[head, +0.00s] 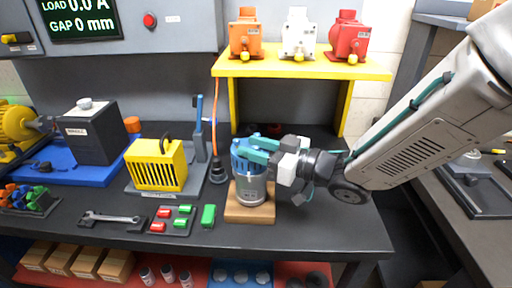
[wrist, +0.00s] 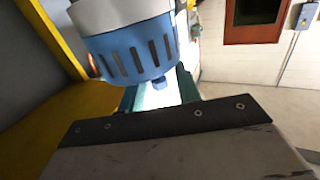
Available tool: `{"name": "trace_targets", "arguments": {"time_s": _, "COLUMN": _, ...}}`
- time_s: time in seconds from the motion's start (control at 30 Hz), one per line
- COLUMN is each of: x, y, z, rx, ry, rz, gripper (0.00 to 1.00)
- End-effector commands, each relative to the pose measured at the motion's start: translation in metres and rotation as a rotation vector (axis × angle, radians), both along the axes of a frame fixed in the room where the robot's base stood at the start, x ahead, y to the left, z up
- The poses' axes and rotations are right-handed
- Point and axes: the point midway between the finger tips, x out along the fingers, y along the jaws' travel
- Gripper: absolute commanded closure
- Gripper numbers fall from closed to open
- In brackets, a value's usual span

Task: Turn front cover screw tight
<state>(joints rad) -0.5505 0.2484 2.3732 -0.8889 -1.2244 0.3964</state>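A motor with a silver body (head: 250,190) and a blue slotted cover (head: 240,152) stands upright on a wooden block (head: 240,213) near the bench's front. My gripper (head: 253,149) reaches it from the right, its teal fingers at the blue cover. The wrist view shows the blue cover (wrist: 140,50) close up, with a small blue stub (wrist: 160,83) at its edge, perhaps the cover screw. My gripper (wrist: 158,90) has a finger on each side of the stub, with bright gaps between. Contact with the stub cannot be made out.
A yellow shelf (head: 290,69) behind carries an orange motor (head: 246,36), a white motor (head: 298,36) and a red motor (head: 348,36). A yellow slotted box (head: 157,165) stands left of the block. A wrench (head: 112,218) and small red and green pieces (head: 184,222) lie in front.

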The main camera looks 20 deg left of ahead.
Motion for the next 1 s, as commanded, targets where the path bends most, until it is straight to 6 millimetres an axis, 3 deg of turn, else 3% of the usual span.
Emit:
{"name": "trace_targets", "arguments": {"time_s": 0.1, "x": 0.0001, "y": -0.0002, "z": 0.0001, "rx": 0.000, "ry": 0.000, "rz": 0.000, "gripper": 0.66}}
{"name": "trace_targets", "arguments": {"time_s": 0.23, "x": 0.0001, "y": -0.0003, "z": 0.0001, "rx": 0.000, "ry": 0.000, "rz": 0.000, "gripper": 1.00}}
{"name": "trace_targets", "arguments": {"time_s": 0.67, "x": -0.0006, "y": -0.0002, "z": 0.0008, "rx": 0.001, "ry": -0.001, "rz": -0.050, "gripper": 1.00}}
{"name": "trace_targets", "arguments": {"time_s": 1.0, "x": -0.0028, "y": 0.0012, "z": 0.0005, "rx": 0.000, "ry": 0.001, "rz": -0.284, "gripper": 1.00}}
